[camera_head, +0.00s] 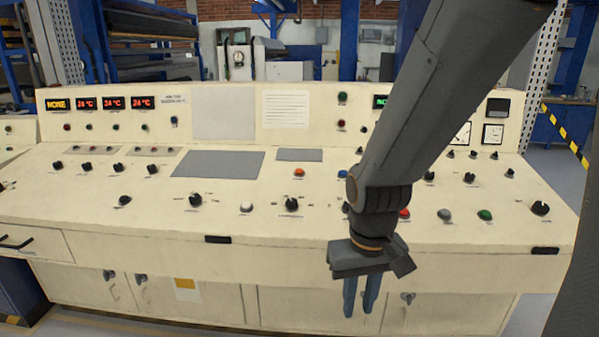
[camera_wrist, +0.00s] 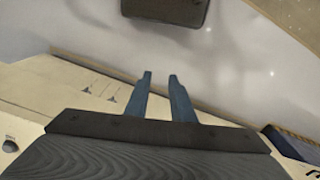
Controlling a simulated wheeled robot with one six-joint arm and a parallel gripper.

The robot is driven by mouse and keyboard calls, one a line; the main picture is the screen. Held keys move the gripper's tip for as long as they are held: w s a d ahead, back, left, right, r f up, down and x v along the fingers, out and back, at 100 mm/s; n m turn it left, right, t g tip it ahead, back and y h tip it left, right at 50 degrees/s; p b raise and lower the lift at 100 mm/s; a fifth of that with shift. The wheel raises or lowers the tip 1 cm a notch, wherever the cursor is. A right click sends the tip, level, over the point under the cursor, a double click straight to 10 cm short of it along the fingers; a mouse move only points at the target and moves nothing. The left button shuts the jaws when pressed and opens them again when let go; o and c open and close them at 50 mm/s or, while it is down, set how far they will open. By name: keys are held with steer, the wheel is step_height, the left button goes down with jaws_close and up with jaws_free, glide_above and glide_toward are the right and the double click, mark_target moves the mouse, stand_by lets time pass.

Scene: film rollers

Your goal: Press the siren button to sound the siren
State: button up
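A cream control desk (camera_head: 330,228) stands before me. Its sloped top carries an orange button (camera_head: 299,173), a blue button (camera_head: 342,173), a white button (camera_head: 246,207), a red button (camera_head: 404,213), a grey button (camera_head: 444,215) and a green button (camera_head: 485,215). The labels are too small to read, so I cannot tell which one is the siren button. My gripper (camera_head: 359,312) points down in front of the desk's front edge, below the button level. Its two blue fingers are apart with nothing between them, as the wrist view (camera_wrist: 160,76) also shows.
Black knobs, such as one at the centre (camera_head: 292,204), stand among the buttons. The upright back panel holds red displays (camera_head: 114,103) and gauges (camera_head: 493,134). My arm hides part of the desk's right half. Cabinet doors (camera_head: 205,300) fill the lower front.

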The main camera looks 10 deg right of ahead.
jaws_close()
stand_by(1.4)
